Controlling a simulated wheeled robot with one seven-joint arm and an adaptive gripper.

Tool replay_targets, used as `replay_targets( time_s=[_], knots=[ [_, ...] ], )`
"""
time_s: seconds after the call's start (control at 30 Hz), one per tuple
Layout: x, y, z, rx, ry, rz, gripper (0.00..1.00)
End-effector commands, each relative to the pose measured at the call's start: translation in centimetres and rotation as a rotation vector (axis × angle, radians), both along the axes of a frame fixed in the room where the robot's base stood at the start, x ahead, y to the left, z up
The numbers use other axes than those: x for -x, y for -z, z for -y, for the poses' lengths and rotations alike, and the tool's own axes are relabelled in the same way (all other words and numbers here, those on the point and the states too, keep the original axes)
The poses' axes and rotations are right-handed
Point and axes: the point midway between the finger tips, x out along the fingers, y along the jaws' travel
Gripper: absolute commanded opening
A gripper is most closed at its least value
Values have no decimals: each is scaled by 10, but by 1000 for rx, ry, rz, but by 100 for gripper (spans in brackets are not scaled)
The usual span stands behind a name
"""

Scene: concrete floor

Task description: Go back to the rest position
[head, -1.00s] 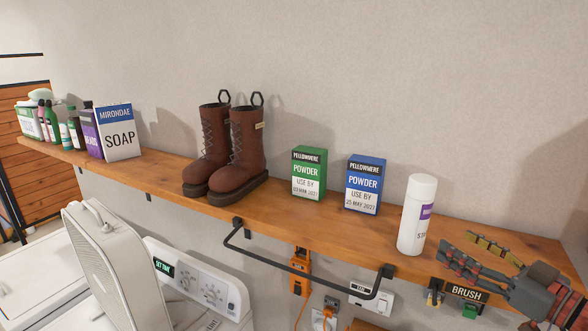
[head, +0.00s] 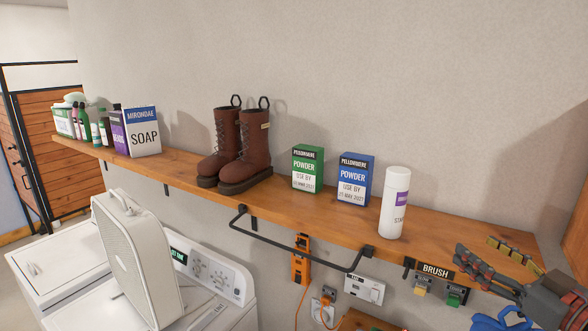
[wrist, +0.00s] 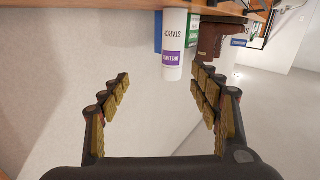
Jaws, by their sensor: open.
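My gripper (head: 478,252) is at the lower right of the head view, beside the right end of the wooden shelf (head: 430,225), partly cut off by the frame edge. In the wrist view my gripper (wrist: 162,77) is open, with nothing between its padded fingers. The white starch bottle (head: 395,203) stands upright on the shelf, left of the gripper and apart from it. It also shows upside down in the wrist view (wrist: 174,45), beyond the fingertips.
Green (head: 307,169) and blue (head: 354,180) powder boxes, brown boots (head: 241,150) and a soap box (head: 143,132) stand along the shelf. A black rail (head: 290,250) hangs below its front.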

Motion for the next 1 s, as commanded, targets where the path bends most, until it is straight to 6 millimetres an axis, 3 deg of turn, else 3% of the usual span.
replay_targets(
  time_s=[0.4, 0.57, 0.77, 0.87, 1.0],
  knots=[
    [-34, -26, 6, 107, 272, 26, 63],
    [-35, -30, 5, 134, 446, -20, 63],
    [-12, 0, -11, 122, 612, -197, 63],
    [9, 27, -30, 105, 645, -327, 63],
    [48, 75, -73, 83, 624, -545, 63]
  ],
)
